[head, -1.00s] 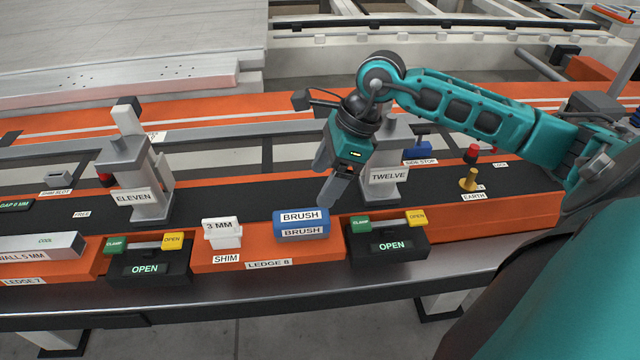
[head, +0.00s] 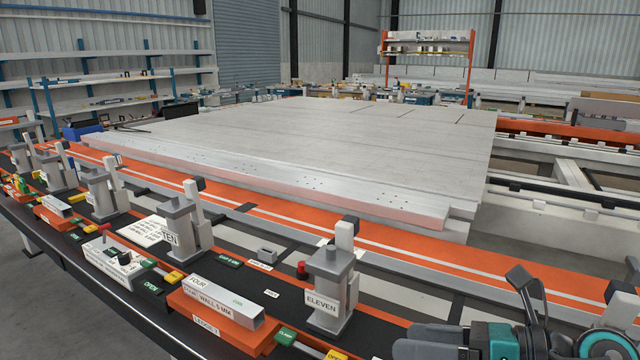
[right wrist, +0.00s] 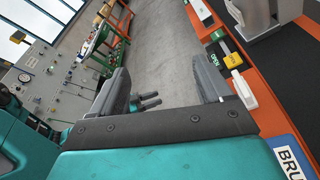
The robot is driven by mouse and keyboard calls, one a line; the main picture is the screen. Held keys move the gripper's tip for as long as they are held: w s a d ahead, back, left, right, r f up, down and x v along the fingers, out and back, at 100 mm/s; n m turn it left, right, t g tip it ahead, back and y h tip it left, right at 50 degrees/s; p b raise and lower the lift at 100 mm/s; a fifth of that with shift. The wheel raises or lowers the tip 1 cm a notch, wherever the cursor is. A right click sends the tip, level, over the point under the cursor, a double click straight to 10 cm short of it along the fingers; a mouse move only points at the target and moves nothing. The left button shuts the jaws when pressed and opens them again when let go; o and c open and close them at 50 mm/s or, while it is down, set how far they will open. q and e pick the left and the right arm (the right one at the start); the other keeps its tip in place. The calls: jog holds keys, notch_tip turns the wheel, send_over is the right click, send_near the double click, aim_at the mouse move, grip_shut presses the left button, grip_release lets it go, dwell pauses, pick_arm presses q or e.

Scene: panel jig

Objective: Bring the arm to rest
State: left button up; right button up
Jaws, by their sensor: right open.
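My right gripper (head: 408,340) shows at the bottom right of the head view, low in front of the ELEVEN post (head: 328,290). In the right wrist view its two fingers (right wrist: 163,88) stand wide apart with nothing between them. The blue brush (right wrist: 289,158) lies at the lower right of that view, outside the fingers and cut off by the edge. The white shim piece (right wrist: 243,90) sits beside the right finger. My left gripper is not seen in the head view.
The bench with the TEN post (head: 180,232) and a grey wall block (head: 222,302) runs along the front. A large pale panel (head: 300,150) lies behind it. In the right wrist view, bare floor (right wrist: 165,45) shows beyond the fingers, with a grey control panel (right wrist: 45,80) at left.

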jog(key=w+d+r+m+t+h, duration=0.25)
jog(key=m+t, duration=0.35)
jog(key=m, duration=0.3)
jog(key=w+d+r+m+t+h, duration=0.1)
jog(key=r+m+t, duration=0.2)
jog(key=m+t, duration=0.4)
jog(key=s+d+f+m+g+h, duration=0.1)
jog(key=d+f+m+g+h, duration=0.1)
jog(key=d+f+m+h, duration=0.5)
jog(key=s+d+f+m+g+h, duration=0.1)
jog(key=s+f+m+g+h, duration=0.3)
jog(key=m, duration=0.7)
jog(key=s+a+f+m+g, duration=0.2)
jog(key=s+f+m+g, duration=0.25)
jog(key=s+f, duration=0.3)
jog(key=s+a+f+m+g, duration=0.3)
jog(key=s+f+g, duration=0.3)
jog(key=s, duration=0.2)
jog(key=w+a+f+n+t+y, duration=0.1)
jog(key=w+a+f+t+y, duration=0.1)
jog(key=w+f+t, duration=0.5)
jog(key=shift+w+a+f+t, duration=0.15)
jog(key=shift+a+f+t, duration=0.25)
jog(key=shift+f, duration=0.5)
